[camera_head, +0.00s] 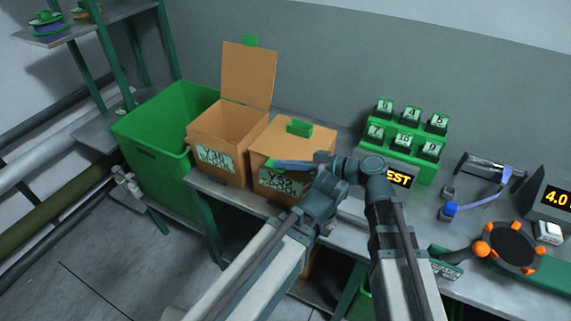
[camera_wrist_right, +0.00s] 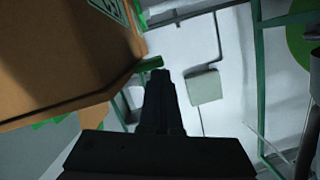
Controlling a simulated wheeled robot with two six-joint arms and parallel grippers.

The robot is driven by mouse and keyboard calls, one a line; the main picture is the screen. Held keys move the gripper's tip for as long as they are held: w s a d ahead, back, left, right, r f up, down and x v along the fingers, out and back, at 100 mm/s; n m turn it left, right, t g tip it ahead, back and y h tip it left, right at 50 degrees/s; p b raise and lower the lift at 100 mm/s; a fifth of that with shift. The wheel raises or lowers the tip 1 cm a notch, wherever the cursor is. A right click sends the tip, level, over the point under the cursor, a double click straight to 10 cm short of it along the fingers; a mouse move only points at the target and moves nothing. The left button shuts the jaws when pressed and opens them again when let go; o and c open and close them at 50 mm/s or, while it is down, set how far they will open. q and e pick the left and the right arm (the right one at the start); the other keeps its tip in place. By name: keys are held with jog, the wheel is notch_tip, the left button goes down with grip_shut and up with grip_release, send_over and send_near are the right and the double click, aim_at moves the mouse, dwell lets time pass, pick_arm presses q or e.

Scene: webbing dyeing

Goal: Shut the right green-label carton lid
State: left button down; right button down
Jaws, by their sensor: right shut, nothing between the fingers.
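The right green-label carton (camera_head: 262,180) stands on the bench, with its label on the front. Its brown lid (camera_head: 277,139) lies low across the top, with a green tab (camera_head: 299,127) on it. I cannot tell whether it is fully flat. My right gripper (camera_head: 277,165) is shut and empty, pointing left at the carton's top front edge and hiding part of it. Contact is unclear. In the right wrist view, the shut fingers (camera_wrist_right: 160,75) are beside the carton's brown wall (camera_wrist_right: 60,55). My left gripper cannot be made out.
The left carton (camera_head: 223,128) stands close by with its lid (camera_head: 249,75) upright. A large green bin (camera_head: 150,126) is further left. A green rack (camera_head: 402,168) of numbered blocks, a display and an orange-knobbed round device (camera_head: 512,243) occupy the bench's right side.

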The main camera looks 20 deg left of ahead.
jog(key=shift+s+f, duration=0.1)
jog(key=shift+f, duration=0.15)
dwell(0.3)
jog(key=p+v, duration=0.3)
jog(key=v, duration=1)
jog(key=shift+d+r, duration=0.25)
jog(key=shift+d, duration=0.15)
